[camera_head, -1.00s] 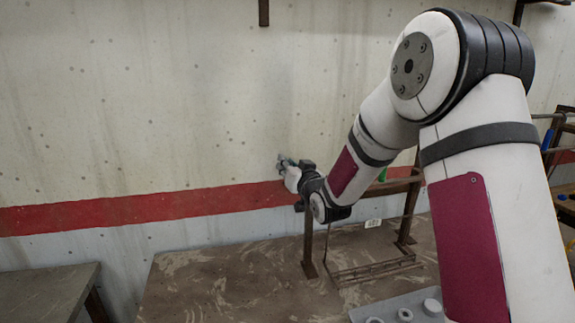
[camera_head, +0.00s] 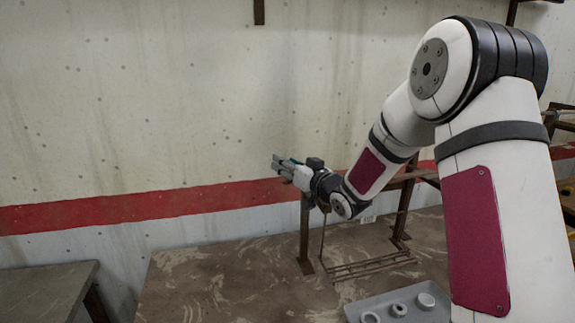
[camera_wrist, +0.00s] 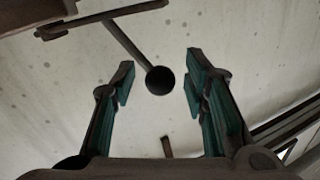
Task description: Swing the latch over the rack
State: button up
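My gripper (camera_wrist: 157,78) is open, with teal-lined fingers on either side of the wrist view. A black ball (camera_wrist: 160,80) on a thin grey rod (camera_wrist: 128,47) shows between the fingertips, with a gap on both sides; it looks like the latch's knob. The rod runs up and left to a dark rusty bar (camera_wrist: 100,18). In the head view my gripper (camera_head: 279,167) points left at the left end of the brown rack (camera_head: 304,235). The knob cannot be made out there, and my arm covers part of the rack's rail.
The rack stands on a stained brown table (camera_head: 215,285). A grey tray (camera_head: 425,312) with several ring-like parts is at the front right. A wall with a red stripe (camera_head: 130,208) stands behind. A separate table (camera_head: 40,290) is at left. The table's left part is clear.

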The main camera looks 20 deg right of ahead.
jog(key=shift+s, duration=0.1)
jog(key=v, duration=1.2)
